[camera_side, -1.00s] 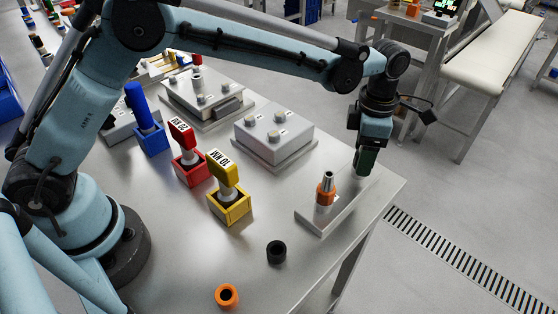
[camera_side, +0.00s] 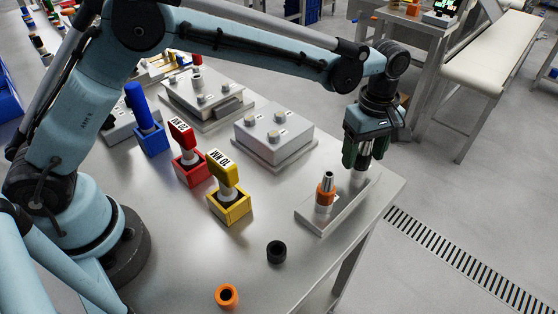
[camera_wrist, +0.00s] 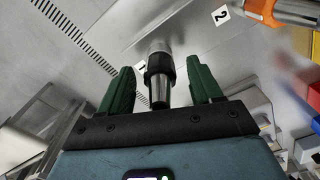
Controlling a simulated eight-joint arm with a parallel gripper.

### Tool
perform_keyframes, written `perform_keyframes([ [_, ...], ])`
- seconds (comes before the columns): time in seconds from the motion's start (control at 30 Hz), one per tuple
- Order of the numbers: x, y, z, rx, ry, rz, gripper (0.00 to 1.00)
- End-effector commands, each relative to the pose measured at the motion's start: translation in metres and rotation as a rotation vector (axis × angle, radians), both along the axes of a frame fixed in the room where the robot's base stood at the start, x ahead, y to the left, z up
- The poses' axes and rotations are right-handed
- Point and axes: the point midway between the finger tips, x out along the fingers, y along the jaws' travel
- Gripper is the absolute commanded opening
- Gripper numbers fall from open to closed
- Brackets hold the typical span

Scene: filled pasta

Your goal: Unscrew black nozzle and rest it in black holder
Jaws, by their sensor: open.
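The black nozzle (camera_wrist: 160,64), a black collar with a silver tip, stands on its post between my fingers in the wrist view. In the side view its dark collar (camera_side: 363,163) shows partly behind a finger. My gripper (camera_wrist: 159,72) points down over it with its green fingers open, one on each side, with gaps to the nozzle. It also shows in the side view (camera_side: 364,160). The black holder (camera_side: 276,252), a short round cup, stands empty on the table near the front.
The orange nozzle (camera_side: 326,189) stands on the same metal plate (camera_side: 319,225). An orange holder (camera_side: 227,296) sits at the table's front. Yellow (camera_side: 231,207), red (camera_side: 191,172) and blue (camera_side: 152,140) bins with tools stand to the left. A grey box (camera_side: 273,138) is behind.

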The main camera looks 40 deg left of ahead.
Motion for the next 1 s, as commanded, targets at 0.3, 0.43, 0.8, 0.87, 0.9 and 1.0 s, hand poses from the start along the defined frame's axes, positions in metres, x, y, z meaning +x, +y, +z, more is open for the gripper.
perform_keyframes([
  [0.3,0.0,0.0,0.0,0.0,0.0,-0.403,0.64],
  [0.43,0.0,0.0,0.0,0.0,0.0,-0.551,0.64],
  [0.8,0.0,0.0,0.0,0.0,0.0,-0.802,0.64],
  [0.87,0.0,0.0,0.0,0.0,0.0,-0.88,0.64],
  [0.9,0.0,0.0,0.0,0.0,0.0,-0.93,0.64],
  [1.0,0.0,0.0,0.0,0.0,0.0,-1.042,0.64],
])
